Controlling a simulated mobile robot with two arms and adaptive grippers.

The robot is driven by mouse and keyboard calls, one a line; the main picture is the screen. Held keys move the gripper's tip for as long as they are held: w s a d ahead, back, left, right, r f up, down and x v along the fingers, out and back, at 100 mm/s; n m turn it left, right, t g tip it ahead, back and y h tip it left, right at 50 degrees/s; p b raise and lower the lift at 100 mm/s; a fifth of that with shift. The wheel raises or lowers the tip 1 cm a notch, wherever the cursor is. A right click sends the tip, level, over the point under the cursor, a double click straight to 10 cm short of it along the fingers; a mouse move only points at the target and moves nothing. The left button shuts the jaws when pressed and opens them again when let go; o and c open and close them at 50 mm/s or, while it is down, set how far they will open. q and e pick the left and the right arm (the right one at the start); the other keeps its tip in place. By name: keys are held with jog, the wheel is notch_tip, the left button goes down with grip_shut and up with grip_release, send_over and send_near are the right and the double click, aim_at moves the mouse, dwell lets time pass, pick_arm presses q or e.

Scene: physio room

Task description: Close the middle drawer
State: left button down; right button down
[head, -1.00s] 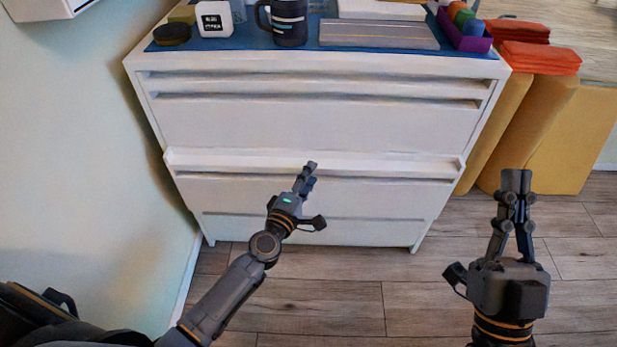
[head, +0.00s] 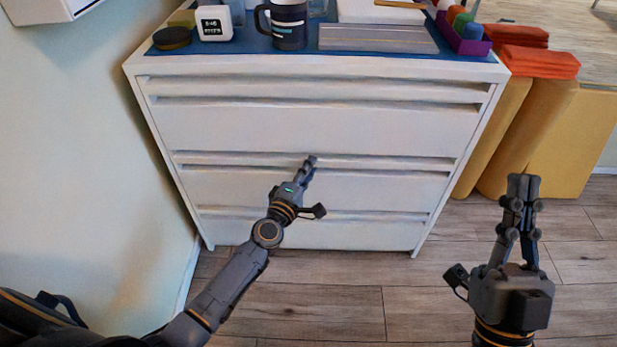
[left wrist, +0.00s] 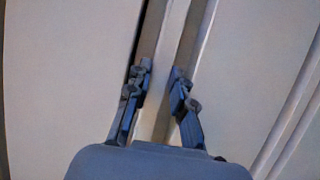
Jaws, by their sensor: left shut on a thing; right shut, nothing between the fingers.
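The white chest of drawers (head: 300,128) stands ahead of me in the head view. Its middle drawer (head: 385,188) now looks about flush with the fronts above and below. My left gripper (head: 311,161) is at the top edge of this drawer, near its middle. In the left wrist view, the fingers (left wrist: 161,85) stand on either side of a pale strip, the drawer's top edge (left wrist: 172,50), and are shut on it. My right gripper (head: 523,182) is shut and empty, held above the floor at the right, clear of the chest.
A blue mat (head: 265,41) on the chest top carries a dark mug (head: 289,25), a small white clock (head: 213,23) and a purple tray (head: 466,44). Orange towels (head: 540,62) and yellow cushions (head: 570,140) stand right of the chest. A wall is close on the left. The wooden floor (head: 330,300) in front is clear.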

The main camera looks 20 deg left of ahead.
pick_arm(q)
jog(key=shift+a+f, duration=0.1)
pick_arm(e)
jog(key=shift+s+r, duration=0.15)
jog(key=shift+s, duration=0.15)
pick_arm(q)
jog(key=c, duration=1.4)
grip_release()
jog(key=shift+w, duration=0.1)
jog(key=shift+c, duration=0.2)
jog(key=shift+o, duration=1.1)
jog(key=shift+w+f, duration=0.15)
pick_arm(e)
jog(key=shift+w, duration=0.3)
